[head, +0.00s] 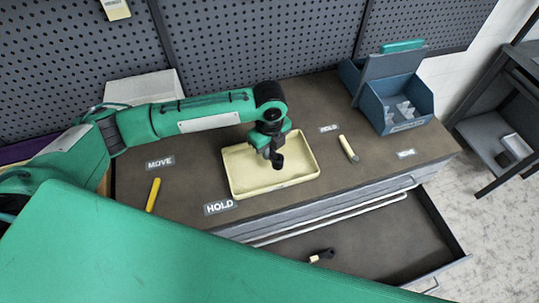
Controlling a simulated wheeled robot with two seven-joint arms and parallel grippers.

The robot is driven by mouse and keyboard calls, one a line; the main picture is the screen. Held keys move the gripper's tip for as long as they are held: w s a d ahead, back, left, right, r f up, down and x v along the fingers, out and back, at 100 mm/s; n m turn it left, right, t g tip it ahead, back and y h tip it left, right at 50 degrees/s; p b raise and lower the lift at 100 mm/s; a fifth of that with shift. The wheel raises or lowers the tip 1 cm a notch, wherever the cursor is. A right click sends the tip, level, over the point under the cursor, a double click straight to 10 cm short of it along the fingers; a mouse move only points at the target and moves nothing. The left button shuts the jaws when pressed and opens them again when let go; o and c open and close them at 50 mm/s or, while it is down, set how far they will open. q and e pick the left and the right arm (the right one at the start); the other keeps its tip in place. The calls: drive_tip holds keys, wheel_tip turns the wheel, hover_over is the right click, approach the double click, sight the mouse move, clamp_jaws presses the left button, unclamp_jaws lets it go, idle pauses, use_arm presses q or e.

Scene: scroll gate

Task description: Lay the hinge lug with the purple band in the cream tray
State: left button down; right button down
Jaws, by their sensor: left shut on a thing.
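The cream tray (240,188) lies on the brown bench top, near the middle of the head view. My left gripper (275,153) is above the tray, pointing down. It is shut on a small dark piece (278,162) that looks like a hinge lug. No purple band can be made out on it; the gripper hides part of it. I cannot tell whether the piece touches the tray floor. The rest of the tray looks empty. My right gripper is not in view.
A yellow stick (153,195) lies left of the tray, and a pale one (348,148) lies right. A blue bin (399,103) stands at the back right. Below the bench front, an open drawer (390,235) holds a small dark-and-pale item (321,255). A pegboard (270,40) rises behind.

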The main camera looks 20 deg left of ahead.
use_arm(q)
wheel_tip(320, 180, down, 4)
drive_tip(key=shift+r+p, duration=0.25)
drive_tip(key=shift+p, duration=0.2)
drive_tip(key=shift+f, duration=0.4)
drive_tip(key=shift+f, duration=0.15)
drive_tip(key=c, duration=1.4)
unclamp_jaws()
wheel_tip(320, 180, up, 11)
drive_tip(key=b, duration=0.3)
drive_tip(key=shift+r, duration=0.65)
